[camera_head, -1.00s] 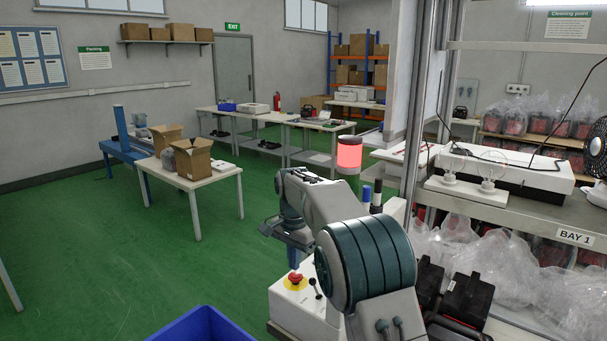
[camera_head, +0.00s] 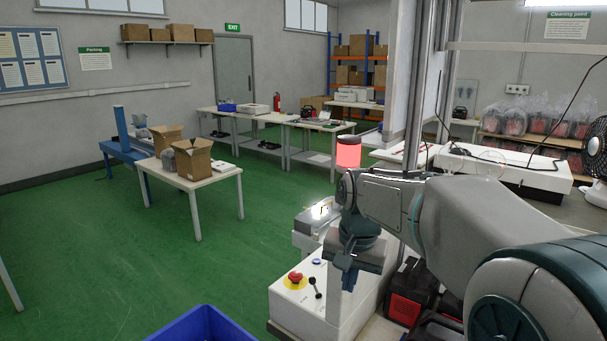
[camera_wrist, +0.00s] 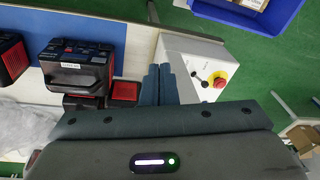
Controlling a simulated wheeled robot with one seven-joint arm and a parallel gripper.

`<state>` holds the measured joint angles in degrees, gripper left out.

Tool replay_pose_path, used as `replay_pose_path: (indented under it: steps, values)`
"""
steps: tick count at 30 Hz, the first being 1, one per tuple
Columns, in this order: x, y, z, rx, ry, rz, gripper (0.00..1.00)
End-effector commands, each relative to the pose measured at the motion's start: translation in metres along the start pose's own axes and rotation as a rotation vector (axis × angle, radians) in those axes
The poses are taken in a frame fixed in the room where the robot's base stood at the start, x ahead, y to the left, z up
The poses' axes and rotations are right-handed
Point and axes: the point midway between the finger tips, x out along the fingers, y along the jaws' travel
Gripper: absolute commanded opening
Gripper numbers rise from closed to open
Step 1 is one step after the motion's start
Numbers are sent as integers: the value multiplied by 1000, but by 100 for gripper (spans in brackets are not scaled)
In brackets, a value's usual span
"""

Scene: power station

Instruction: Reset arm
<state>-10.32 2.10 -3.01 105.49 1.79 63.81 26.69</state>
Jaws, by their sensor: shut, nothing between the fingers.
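My gripper (camera_head: 347,280) hangs at the end of my arm, above and beside a white control box (camera_head: 300,297) with a red stop button. In the wrist view my gripper (camera_wrist: 160,72) shows its two blue-grey fingers pressed together, with nothing held. The control box (camera_wrist: 190,62) is just to the right of the fingers there. My arm reaches in from the right and covers much of the bench in the head view.
Black-and-red battery packs (camera_wrist: 78,67) sit left of the fingers; one (camera_head: 407,292) shows beside my arm. A blue bin (camera_head: 205,325) is at the front. A red beacon (camera_head: 348,152) stands behind my wrist. Green floor (camera_head: 110,260) is clear at left.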

Motion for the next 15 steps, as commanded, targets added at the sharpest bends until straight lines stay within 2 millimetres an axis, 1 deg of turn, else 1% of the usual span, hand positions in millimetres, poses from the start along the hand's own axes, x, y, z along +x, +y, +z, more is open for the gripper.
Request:
replay_pose_path:
  steps: [1,7,12,15]
  values:
    - [-5,14,14,-24,13,-5,0]
    - [-7,60,69,-147,63,-11,0]
    - [2,95,117,-250,106,-2,0]
    - [10,110,140,-300,125,6,0]
